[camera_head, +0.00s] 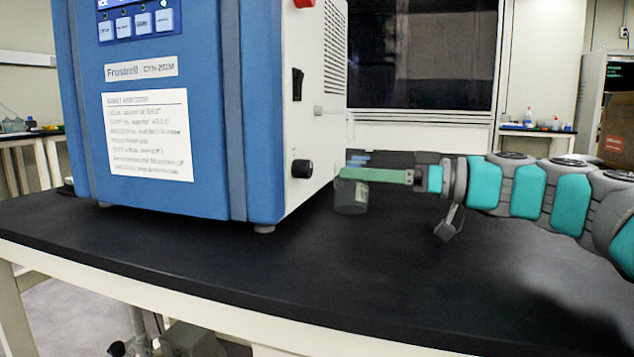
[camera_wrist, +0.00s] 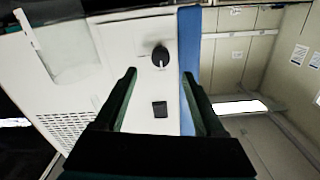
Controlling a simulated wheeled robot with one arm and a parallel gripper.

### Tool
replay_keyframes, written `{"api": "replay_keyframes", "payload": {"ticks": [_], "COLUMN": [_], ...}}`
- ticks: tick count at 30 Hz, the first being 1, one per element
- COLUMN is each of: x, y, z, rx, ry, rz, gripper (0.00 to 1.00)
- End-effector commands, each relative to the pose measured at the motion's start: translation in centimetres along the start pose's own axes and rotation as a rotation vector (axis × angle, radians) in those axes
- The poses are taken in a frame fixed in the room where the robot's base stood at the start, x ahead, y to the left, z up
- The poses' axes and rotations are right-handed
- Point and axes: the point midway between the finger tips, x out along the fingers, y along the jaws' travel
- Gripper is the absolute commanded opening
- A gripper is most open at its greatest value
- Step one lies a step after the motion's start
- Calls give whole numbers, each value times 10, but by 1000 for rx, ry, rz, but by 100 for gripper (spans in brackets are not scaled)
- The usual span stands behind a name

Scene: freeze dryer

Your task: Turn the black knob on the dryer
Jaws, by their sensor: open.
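The dryer (camera_head: 205,120) is a blue and white box standing on a black-topped table. Its black knob (camera_head: 302,169) sits low on the white side panel in the head view. The knob also shows in the wrist view (camera_wrist: 160,57), with a pale pointer mark, ahead of the fingertips and between their lines. My gripper (camera_head: 345,182) is to the right of the knob in the head view, apart from it. In the wrist view my gripper (camera_wrist: 158,82) has its two dark fingers spread with nothing between them.
A black rocker switch (camera_head: 297,85) is above the knob on the same panel; it also shows in the wrist view (camera_wrist: 159,109). A red button (camera_head: 304,3) is at the panel's top. The black table top (camera_head: 330,270) is clear in front. A cardboard box (camera_head: 617,130) stands far right.

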Motion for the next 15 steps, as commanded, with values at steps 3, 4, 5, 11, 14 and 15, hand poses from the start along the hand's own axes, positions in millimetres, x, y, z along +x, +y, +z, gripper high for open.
{"api": "replay_keyframes", "payload": {"ticks": [3, 4, 5, 11, 14, 15], "x": [11, 15, 20, 52, 64, 67], "y": [-1, -1, -1, -1, 0, 0], "z": [-1, -1, 0, 0, 0, 0], "rx": [0, 0, 0, 1, 1, 2], "ry": [-1, -1, -3, -4, -2, -1], "rz": [-2, -2, -3, -3, -1, -1], "gripper": [72, 72, 72, 72, 72, 72]}}
